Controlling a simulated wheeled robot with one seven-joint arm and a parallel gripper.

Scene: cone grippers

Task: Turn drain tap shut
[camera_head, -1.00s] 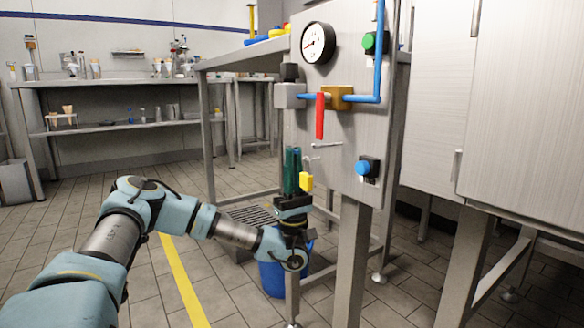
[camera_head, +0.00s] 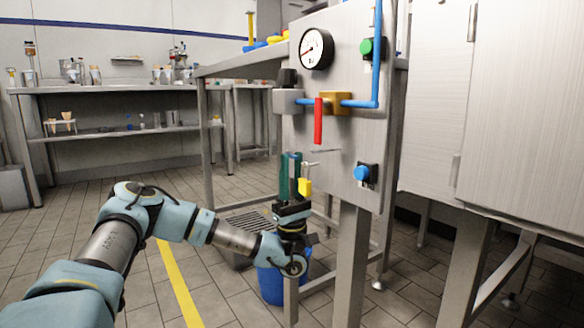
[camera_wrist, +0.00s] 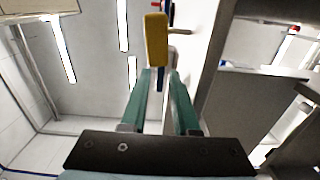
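The drain tap appears to be the small tap with a yellow handle (camera_head: 305,187), low on the left of the steel panel. Its handle points down in the head view. My gripper (camera_head: 289,172) points up beside it, with its green fingers just left of the yellow handle. In the wrist view the yellow handle (camera_wrist: 156,42) shows just beyond the fingertips, roughly in line with the gap of my gripper (camera_wrist: 160,75). Whether a finger touches the handle is unclear.
Above are a red lever (camera_head: 318,121) on a blue pipe, a gauge (camera_head: 316,49), a green button (camera_head: 367,48) and a blue button (camera_head: 362,172). A blue bucket (camera_head: 271,284) stands below my gripper. A steel leg (camera_head: 352,260) is close on the right.

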